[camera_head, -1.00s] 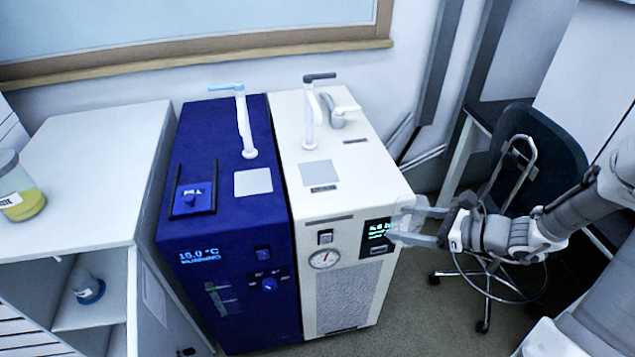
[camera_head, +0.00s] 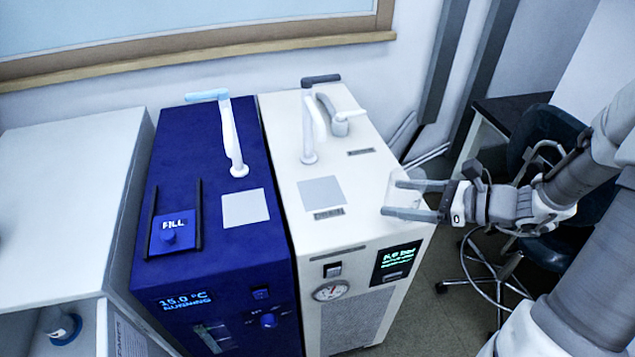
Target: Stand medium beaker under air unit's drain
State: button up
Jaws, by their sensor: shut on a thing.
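My gripper (camera_head: 397,199) is shut on a clear glass beaker (camera_head: 413,183), whose outline is faint and partly hidden by the fingers. The gripper reaches in from the right and appears at the white unit's front right top edge. The white air unit (camera_head: 350,230) has a pressure gauge and a lit display on its front. A white upright pipe with a grey tip, apparently the drain (camera_head: 308,130), rises from its top. A pale square pad (camera_head: 321,191) lies on the top in front of the pipe, with nothing standing on it.
A second, levered fitting (camera_head: 340,122) stands beside the pipe. The blue unit (camera_head: 215,260) on the left has its own spout (camera_head: 233,140), pad (camera_head: 245,208) and FILL cover (camera_head: 172,233). A white cabinet (camera_head: 65,200) is at far left and a chair (camera_head: 555,125) at right.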

jog(key=w+a, duration=0.3)
jog(key=a, duration=0.2)
jog(key=w+a+b, duration=0.1)
jog(key=w+a, duration=0.1)
jog(key=a, duration=0.3)
jog(key=w+a+b, duration=0.1)
jog(key=w+a, duration=0.2)
jog(key=a, duration=0.2)
jog(key=shift+w+a, duration=0.25)
jog(key=shift+w, duration=0.05)
jog(key=shift+w+a+f+b, duration=0.1)
jog(key=shift+a+f+b, duration=0.1)
jog(key=shift+f+b, duration=1.15)
jog(key=shift+f+p, duration=0.35)
jog(key=shift+f, duration=0.15)
jog(key=o, duration=1.2)
jog(key=shift+c, duration=0.2)
jog(key=shift+d+r, duration=0.1)
jog(key=shift+r, duration=0.15)
jog(key=p+v, duration=0.3)
jog(key=v, duration=0.8)
jog(key=shift+s+d, duration=0.2)
jog(key=shift+d, duration=0.15)
